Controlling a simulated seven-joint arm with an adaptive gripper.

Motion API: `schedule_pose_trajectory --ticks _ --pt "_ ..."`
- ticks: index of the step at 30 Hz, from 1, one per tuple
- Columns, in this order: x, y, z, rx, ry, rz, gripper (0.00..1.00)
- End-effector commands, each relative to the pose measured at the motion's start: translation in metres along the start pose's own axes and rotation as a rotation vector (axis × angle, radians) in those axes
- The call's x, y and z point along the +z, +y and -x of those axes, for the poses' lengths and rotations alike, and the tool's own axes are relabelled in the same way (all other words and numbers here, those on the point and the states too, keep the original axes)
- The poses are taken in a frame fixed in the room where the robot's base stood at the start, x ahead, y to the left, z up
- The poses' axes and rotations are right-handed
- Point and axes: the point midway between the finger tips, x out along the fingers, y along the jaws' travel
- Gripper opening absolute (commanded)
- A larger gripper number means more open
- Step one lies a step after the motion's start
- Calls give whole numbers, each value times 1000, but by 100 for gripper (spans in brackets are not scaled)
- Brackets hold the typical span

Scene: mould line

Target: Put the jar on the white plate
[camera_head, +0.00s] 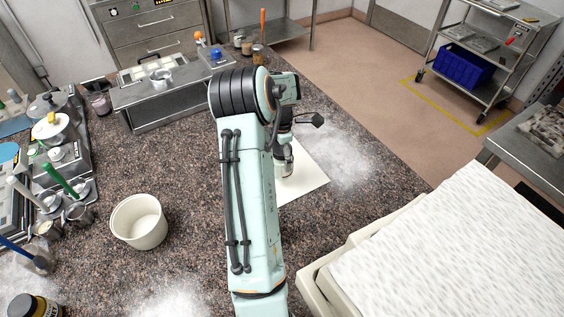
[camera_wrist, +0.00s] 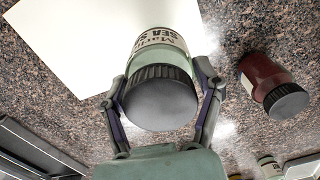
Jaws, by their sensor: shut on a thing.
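The jar (camera_wrist: 163,98) has a black lid, a pale label with dark lettering and a greenish body. My gripper (camera_wrist: 162,75) is shut on its sides in the wrist view, with the lid facing the camera. In the head view the jar (camera_head: 286,165) shows only partly below my gripper (camera_head: 285,143), over the white plate. The white plate (camera_wrist: 80,35) is a flat sheet at upper left in the wrist view. It also shows in the head view (camera_head: 312,178), partly behind my arm. Whether the jar touches the plate I cannot tell.
A red-brown jar with a black lid (camera_wrist: 268,80) stands right of the held jar in the wrist view. White powder (camera_head: 345,155) lies beside the plate. A cream bucket (camera_head: 139,221) stands to the left. A steel riser (camera_head: 170,100) stands behind.

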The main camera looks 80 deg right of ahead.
Motion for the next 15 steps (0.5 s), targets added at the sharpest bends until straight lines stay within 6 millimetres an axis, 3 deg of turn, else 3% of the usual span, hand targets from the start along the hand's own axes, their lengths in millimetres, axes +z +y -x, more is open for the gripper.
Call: schedule_pose_trajectory --ticks 7,12,15 --pt "6 13 -17 0 0 -1 25" --pt "5 11 -43 -2 0 -1 25" --pt "6 12 -45 2 -1 -1 25"
